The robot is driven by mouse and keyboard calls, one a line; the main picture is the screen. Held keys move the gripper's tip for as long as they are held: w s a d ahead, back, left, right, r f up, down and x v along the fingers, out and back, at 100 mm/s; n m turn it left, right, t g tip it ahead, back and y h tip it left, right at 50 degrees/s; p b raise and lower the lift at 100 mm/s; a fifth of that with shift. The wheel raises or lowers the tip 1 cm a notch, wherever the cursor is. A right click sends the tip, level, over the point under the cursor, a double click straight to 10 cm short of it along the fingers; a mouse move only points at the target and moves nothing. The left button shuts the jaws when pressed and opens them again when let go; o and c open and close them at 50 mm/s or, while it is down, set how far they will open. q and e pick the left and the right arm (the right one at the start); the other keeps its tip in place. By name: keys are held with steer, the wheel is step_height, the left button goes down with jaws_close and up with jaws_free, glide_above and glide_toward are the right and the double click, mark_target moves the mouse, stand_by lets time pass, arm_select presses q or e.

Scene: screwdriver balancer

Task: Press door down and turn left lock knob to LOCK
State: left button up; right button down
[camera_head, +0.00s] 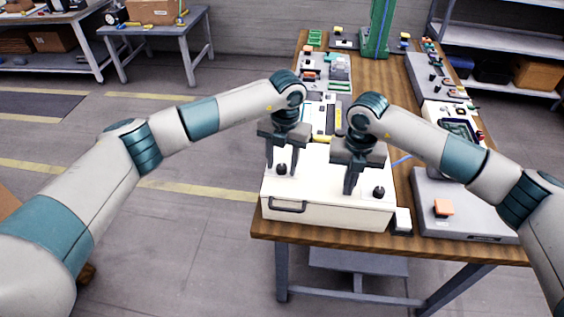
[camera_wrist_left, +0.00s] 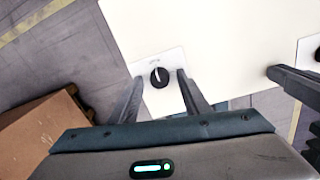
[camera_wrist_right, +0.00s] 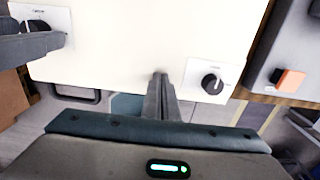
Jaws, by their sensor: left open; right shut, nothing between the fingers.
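The white box with its flat door on top (camera_head: 325,205) sits at the near end of the wooden table. The left lock knob (camera_head: 281,169) is black and round on a white plate; it also shows in the left wrist view (camera_wrist_left: 159,77), its pale pointer line roughly upward. Its label is too small to read. My left gripper (camera_head: 281,166) is open, its fingertips on either side of this knob. The right lock knob (camera_wrist_right: 212,82) stands to the right of my right gripper (camera_wrist_right: 160,78), which is shut and empty over the door. I cannot tell whether its tips touch the door.
A dark handle (camera_head: 287,206) is on the box's front. A small white block (camera_head: 402,221) and a grey panel with an orange button (camera_head: 443,208) lie to the right. Trays of parts and a green stand (camera_head: 378,32) are further back.

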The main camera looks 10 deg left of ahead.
arm_select(q)
steer(key=shift+c, duration=0.6)
arm_select(e)
steer(key=shift+f, duration=0.1)
arm_select(q)
steer(key=c, duration=0.9)
steer(key=shift+m, duration=0.5)
steer(key=m, duration=1.2)
steer(key=shift+a+h, duration=0.15)
steer(key=shift+h, duration=0.15)
steer(key=m, duration=0.5)
